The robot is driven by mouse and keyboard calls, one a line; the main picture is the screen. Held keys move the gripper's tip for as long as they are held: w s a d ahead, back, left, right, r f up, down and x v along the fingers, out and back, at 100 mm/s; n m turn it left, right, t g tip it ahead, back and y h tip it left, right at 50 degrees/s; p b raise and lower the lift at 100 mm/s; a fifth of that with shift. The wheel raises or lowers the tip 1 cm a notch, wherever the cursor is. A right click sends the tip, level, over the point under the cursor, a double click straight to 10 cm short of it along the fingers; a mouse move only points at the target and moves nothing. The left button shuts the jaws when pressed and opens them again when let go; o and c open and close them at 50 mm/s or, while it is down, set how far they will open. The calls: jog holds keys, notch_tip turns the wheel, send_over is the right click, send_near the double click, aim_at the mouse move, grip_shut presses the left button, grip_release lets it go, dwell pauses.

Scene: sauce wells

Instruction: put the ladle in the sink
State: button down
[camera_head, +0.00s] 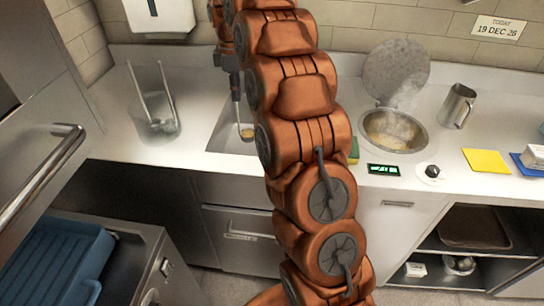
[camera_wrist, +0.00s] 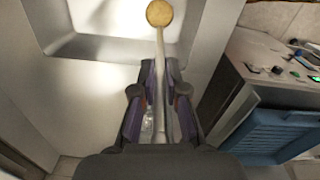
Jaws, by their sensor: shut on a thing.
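My gripper (camera_head: 229,66) is partly hidden behind my orange arm in the head view. In the wrist view its two fingers (camera_wrist: 160,92) are shut on the handle of the ladle (camera_wrist: 159,45). The ladle (camera_head: 246,132) hangs bowl down in the head view, its bowl coated or filled with something yellowish. The sink (camera_head: 224,133) is a steel basin set into the counter, partly covered by my arm. The ladle's bowl shows over the sink opening; I cannot tell how deep it is. The sink also shows in the wrist view (camera_wrist: 95,48).
A lidded round well (camera_head: 395,130) of steaming sauce sits right of my arm. A blue tray (camera_head: 55,262) is at lower left.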

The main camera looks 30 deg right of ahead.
jog(key=s+d+f+n+b, duration=0.1)
jog(key=s+d+f+n, duration=0.1)
jog(key=s+d+n, duration=0.45)
notch_tip(320, 180, down, 10)
jog(key=w+d+p, duration=0.1)
jog(key=d+p, duration=0.1)
jog(key=shift+d, duration=0.35)
jog(key=shift+w+f+n, duration=0.1)
jog(key=shift+f+n, duration=0.15)
jog(key=shift+f, duration=0.3)
jog(key=c, duration=1.2)
grip_release()
jog(key=shift+r, duration=0.1)
notch_tip(320, 180, up, 13)
jog(key=b, duration=0.2)
jog(key=shift+b, duration=0.4)
